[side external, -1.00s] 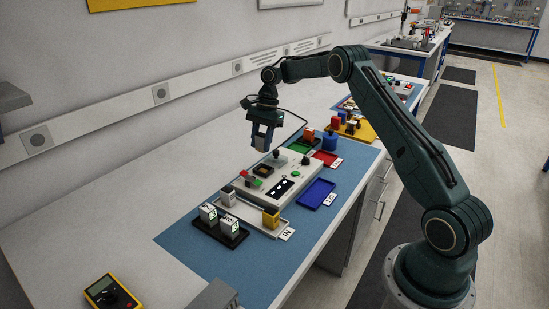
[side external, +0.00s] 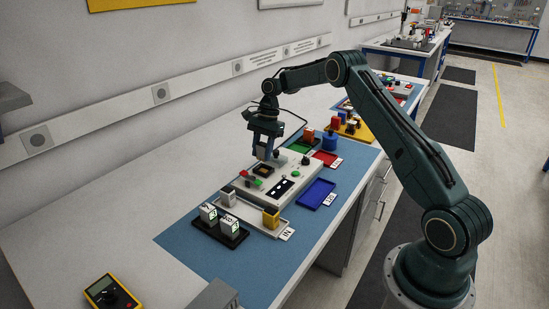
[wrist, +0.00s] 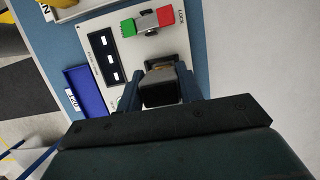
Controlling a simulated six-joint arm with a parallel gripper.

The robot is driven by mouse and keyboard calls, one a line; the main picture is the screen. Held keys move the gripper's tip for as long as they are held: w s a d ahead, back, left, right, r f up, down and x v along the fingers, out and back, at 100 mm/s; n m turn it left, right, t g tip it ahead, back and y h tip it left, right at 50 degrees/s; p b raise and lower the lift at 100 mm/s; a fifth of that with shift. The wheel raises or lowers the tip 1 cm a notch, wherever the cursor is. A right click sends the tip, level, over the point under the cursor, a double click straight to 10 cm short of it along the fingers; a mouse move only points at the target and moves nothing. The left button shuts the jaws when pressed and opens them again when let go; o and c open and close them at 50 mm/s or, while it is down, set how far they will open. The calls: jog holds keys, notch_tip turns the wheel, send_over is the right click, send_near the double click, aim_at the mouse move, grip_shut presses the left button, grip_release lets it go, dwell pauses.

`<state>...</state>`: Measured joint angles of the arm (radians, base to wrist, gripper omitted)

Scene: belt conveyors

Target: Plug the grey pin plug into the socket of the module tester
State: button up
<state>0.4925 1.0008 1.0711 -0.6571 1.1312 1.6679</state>
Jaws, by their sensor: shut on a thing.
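My gripper (side external: 266,153) is shut on the grey pin plug, low over the back part of the white module tester (side external: 250,190). In the wrist view the plug (wrist: 160,90) sits between the two blue fingers, its near face dark. The dark square socket (side external: 263,169) with a tan edge lies on the tester's top just in front of the plug in the side view. The plug's pins are hidden, and I cannot tell whether it touches the tester.
The tester carries a red and green lock lever (wrist: 147,22) and a dark display (wrist: 106,55). A blue tray (side external: 316,194), a red tray (side external: 325,158) and a green tray (side external: 300,146) stand beside it. A tray with a yellow block (side external: 271,217) is in front.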

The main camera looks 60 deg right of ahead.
aim_at(262, 160)
jog(key=shift+f, duration=1.65)
jog(key=shift+f, duration=0.8)
dwell(1.3)
jog(key=o, duration=0.9)
jog(key=shift+o, duration=0.4)
jog(key=shift+f, duration=0.1)
jog(key=shift+s, duration=0.15)
jog(key=shift+c, duration=0.2)
jog(key=o, duration=0.3)
jog(key=shift+r, duration=3.95)
